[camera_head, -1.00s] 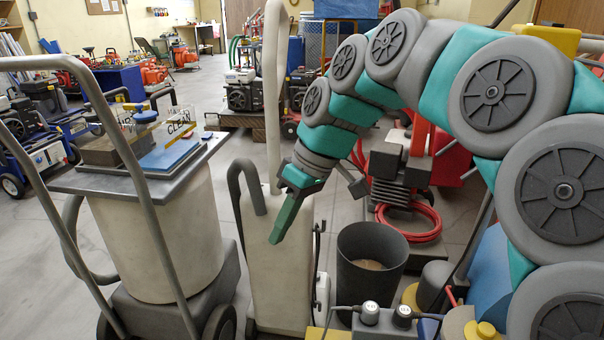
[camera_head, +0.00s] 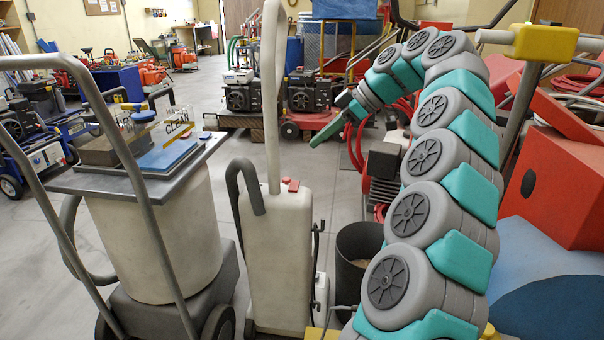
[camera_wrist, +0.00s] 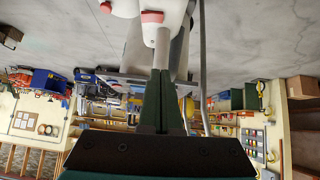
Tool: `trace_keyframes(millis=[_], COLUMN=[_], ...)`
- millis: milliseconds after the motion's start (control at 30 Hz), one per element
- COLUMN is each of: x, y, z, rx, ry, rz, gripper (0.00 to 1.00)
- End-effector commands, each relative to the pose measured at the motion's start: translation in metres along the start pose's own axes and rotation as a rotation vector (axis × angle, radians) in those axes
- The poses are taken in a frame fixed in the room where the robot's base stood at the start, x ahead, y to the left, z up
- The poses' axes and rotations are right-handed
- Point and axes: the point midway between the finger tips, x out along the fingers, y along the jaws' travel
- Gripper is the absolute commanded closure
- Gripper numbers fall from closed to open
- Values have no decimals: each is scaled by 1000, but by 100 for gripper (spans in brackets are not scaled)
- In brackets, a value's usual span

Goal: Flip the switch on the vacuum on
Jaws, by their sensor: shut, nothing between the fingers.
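The vacuum (camera_head: 273,262) looks to be the upright off-white unit with a tall handle and a dark grey hose, in the middle of the head view. A small red part (camera_head: 291,185), perhaps its switch, sits on its top; whether it is on or off is too small to tell. My gripper (camera_head: 315,141) is shut and empty, above and to the right of that top, apart from it in the picture. In the wrist view, my closed green fingers (camera_wrist: 161,76) point toward a white rounded part with a red piece (camera_wrist: 152,17); I cannot tell if this is the vacuum.
A large off-white canister (camera_head: 165,235) on a wheeled cart stands left of the vacuum. A dark bucket (camera_head: 356,262) is to its right. A red box (camera_head: 560,185) stands at the far right. Engine-powered machines (camera_head: 312,92) are behind, with open grey floor between.

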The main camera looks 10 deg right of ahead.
Motion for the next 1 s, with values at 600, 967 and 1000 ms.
trace_keyframes(millis=[600,967,1000], x=[-11,10,16], y=[26,25,26], z=[20,20,20], rx=[-63,-62,-62], ry=[7,8,7], rz=[53,48,48], gripper=[100,100,100])
